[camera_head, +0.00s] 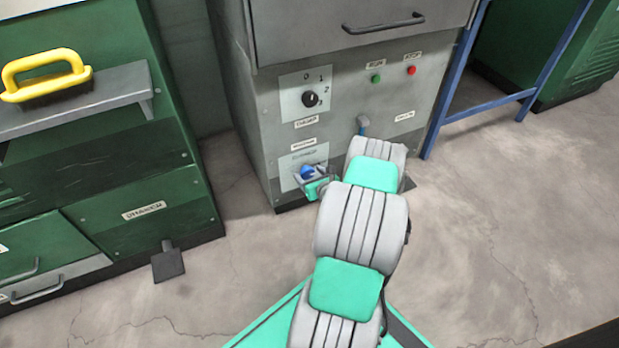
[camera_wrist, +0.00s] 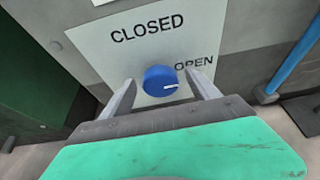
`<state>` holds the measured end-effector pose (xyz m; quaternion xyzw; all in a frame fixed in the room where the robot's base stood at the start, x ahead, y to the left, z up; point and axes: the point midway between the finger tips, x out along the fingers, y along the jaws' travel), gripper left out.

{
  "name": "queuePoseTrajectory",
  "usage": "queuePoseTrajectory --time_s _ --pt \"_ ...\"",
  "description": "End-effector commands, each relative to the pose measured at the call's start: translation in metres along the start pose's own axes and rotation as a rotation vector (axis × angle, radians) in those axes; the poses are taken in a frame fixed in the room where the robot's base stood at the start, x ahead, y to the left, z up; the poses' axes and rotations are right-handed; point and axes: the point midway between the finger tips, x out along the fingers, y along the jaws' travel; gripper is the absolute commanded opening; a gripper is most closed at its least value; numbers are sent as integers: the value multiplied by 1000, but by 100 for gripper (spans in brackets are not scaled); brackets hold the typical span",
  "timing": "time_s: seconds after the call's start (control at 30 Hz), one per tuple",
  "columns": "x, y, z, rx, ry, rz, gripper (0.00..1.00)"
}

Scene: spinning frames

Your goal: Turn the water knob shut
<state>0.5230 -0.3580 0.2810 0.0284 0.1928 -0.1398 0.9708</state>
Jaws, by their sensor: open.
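The water knob (camera_wrist: 158,79) is round and blue with a white pointer mark. It sits on a white plate (camera_wrist: 95,48) lettered CLOSED above and OPEN at the right. The mark points to the right, toward the OPEN side. My gripper (camera_wrist: 160,77) is open, with one finger on each side of the knob; I cannot tell whether either finger touches it. In the head view the blue knob (camera_head: 307,171) shows low on the grey machine's front, with my gripper (camera_head: 316,177) at it and partly covering the plate.
The grey machine (camera_head: 240,110) also carries a black dial (camera_head: 310,99), a green button (camera_head: 376,79), a red button (camera_head: 411,70) and a small lever (camera_head: 362,122). A green cabinet (camera_head: 150,170) stands at left, a blue frame (camera_head: 453,85) at right. Open floor lies in front.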

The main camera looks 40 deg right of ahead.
Motion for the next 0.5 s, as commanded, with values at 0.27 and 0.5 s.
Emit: queuePoseTrajectory --time_s 0.27,0.5 --pt "0 0 1 -1 0 0 64" --pt "0 0 1 -1 0 0 44"
